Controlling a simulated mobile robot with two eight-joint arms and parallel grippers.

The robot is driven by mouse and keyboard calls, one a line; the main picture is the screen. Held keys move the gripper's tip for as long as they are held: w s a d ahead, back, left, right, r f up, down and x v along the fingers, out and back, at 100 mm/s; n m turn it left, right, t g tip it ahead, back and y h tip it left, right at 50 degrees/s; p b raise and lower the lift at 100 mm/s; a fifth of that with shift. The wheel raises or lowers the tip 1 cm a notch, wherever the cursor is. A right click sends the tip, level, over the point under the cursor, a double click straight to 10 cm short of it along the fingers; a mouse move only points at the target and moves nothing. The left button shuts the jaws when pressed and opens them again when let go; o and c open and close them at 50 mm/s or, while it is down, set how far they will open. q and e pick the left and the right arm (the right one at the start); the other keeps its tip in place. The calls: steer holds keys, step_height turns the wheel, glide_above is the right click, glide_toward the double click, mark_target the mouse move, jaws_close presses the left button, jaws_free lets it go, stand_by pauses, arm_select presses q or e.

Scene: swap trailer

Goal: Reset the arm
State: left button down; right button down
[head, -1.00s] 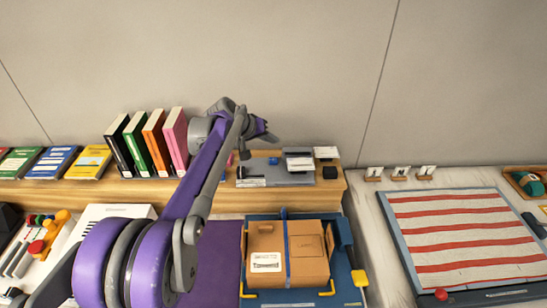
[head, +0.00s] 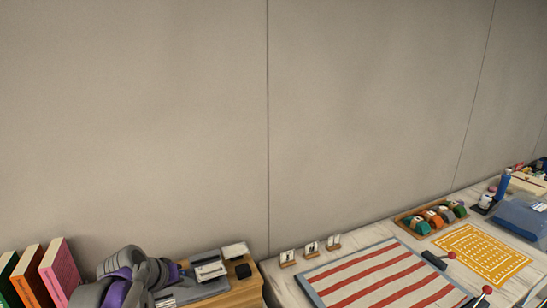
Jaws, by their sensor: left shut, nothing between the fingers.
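My left arm, purple and grey, comes in at the lower left of the head view. Its left gripper (head: 176,271) is at the edge of the wooden shelf, near the grey tray (head: 203,291) with small items. The fingers are small and partly hidden by the wrist, but they are shut with nothing between them. My right gripper is not in view.
Upright books (head: 60,273) stand left of my arm on the wooden shelf (head: 240,291). To the right, a pale table holds a red-and-white striped board (head: 372,280), small card stands (head: 311,249), a tray of rolls (head: 431,218) and a yellow patterned mat (head: 483,252). The wall above is bare.

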arm_select(q)
steer(key=s+d+f+m+y, duration=0.1)
steer(key=s+f, duration=0.3)
steer(key=s, duration=0.4)
steer(key=s+d+f+m+g+y, duration=0.1)
steer(key=s+d+f, duration=0.2)
steer(key=s, duration=0.6)
steer(key=s+d+f+m, duration=0.1)
steer(key=s+f, duration=0.3)
steer(key=s, duration=0.5)
steer(key=shift+d+f+y, duration=0.4)
steer(key=shift+d, duration=0.05)
